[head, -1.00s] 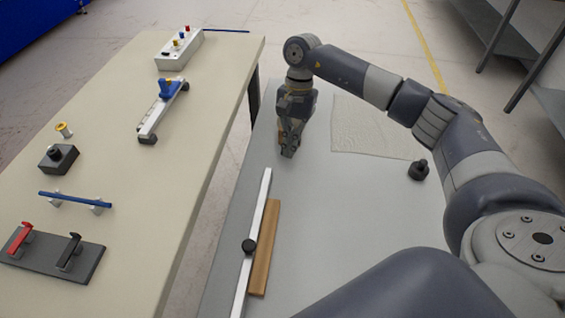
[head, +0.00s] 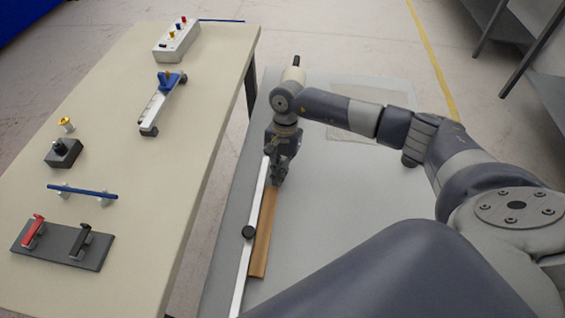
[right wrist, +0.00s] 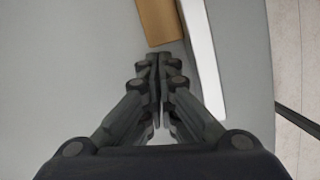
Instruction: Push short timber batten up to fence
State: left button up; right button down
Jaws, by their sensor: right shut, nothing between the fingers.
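The short timber batten (head: 262,235) is a brown wooden strip lying on the grey table, lengthwise beside the fence. My right gripper (head: 279,180) is shut and empty, pointing down at the batten's far end. In the right wrist view the shut fingertips (right wrist: 157,58) are just short of the batten's end (right wrist: 160,22), with the fence (right wrist: 205,60) to the right. Contact is unclear. My left gripper is not in view.
A beige table (head: 140,200) stands to the left across a gap, holding a dark clamp base (head: 62,243), a blue bar (head: 82,191), a black block (head: 63,153) and a white switch box (head: 176,40). A pale sheet (head: 350,137) lies behind my right arm. The grey table right of the batten is clear.

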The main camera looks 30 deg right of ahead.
dwell(0.3)
jog(key=shift+s+a+f, duration=0.1)
jog(key=shift+s+a, duration=0.3)
jog(key=shift+a, duration=0.1)
jog(key=shift+s+a+b, duration=0.35)
jog(key=shift+a, duration=0.05)
